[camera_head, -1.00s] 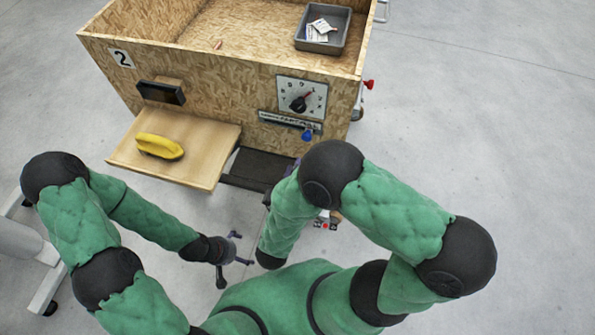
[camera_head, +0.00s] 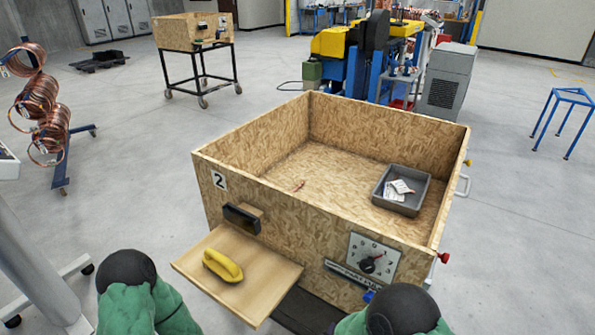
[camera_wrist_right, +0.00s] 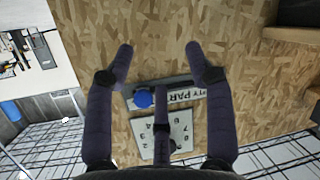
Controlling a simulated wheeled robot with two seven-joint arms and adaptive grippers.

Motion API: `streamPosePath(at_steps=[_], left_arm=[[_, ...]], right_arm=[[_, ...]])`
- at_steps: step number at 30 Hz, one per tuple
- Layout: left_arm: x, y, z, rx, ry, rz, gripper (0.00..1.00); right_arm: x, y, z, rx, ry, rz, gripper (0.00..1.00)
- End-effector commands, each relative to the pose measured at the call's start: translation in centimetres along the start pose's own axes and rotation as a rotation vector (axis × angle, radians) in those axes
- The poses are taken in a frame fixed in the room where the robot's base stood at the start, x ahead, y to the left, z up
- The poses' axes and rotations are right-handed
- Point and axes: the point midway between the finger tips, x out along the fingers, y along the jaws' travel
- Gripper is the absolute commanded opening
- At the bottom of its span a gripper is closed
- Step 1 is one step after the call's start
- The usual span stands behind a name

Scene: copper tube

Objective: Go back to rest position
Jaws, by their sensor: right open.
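My right gripper (camera_wrist_right: 160,52) is open and empty in the right wrist view. The dial plate (camera_wrist_right: 178,137) and the label strip (camera_wrist_right: 186,95) with a blue knob (camera_wrist_right: 143,99) show upside down beyond the fingers. In the head view only the green upper parts of both my arms show at the bottom edge. My left gripper is out of view.
An open chipboard box (camera_head: 215,205) stands ahead, with a grey tray (camera_head: 387,208) of papers inside. Copper coils (camera_head: 40,100) stand at left.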

Motion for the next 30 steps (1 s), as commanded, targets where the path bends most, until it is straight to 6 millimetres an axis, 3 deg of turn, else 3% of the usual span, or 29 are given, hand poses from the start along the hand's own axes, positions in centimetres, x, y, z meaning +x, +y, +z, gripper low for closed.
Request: streamPosePath(at_steps=[4,10,14,21,25,30], left_arm=[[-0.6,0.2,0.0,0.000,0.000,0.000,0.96],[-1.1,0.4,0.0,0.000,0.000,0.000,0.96],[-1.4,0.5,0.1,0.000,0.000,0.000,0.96],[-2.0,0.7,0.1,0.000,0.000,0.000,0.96],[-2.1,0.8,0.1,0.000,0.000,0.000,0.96],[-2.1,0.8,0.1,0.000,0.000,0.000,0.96]], right_arm=[[1.9,-2.3,3.3,0.091,-0.193,-0.172,0.54],[1.7,-4.8,8.4,0.205,-0.477,-0.378,0.54],[0.0,-5.6,11.8,0.270,-0.678,-0.491,0.54],[-5.1,-5.3,16.9,0.341,-1.019,-0.640,0.54],[-7.1,-4.8,18.2,0.353,-1.127,-0.678,0.54],[-8.0,-4.6,18.8,0.354,-1.175,-0.695,0.54]])
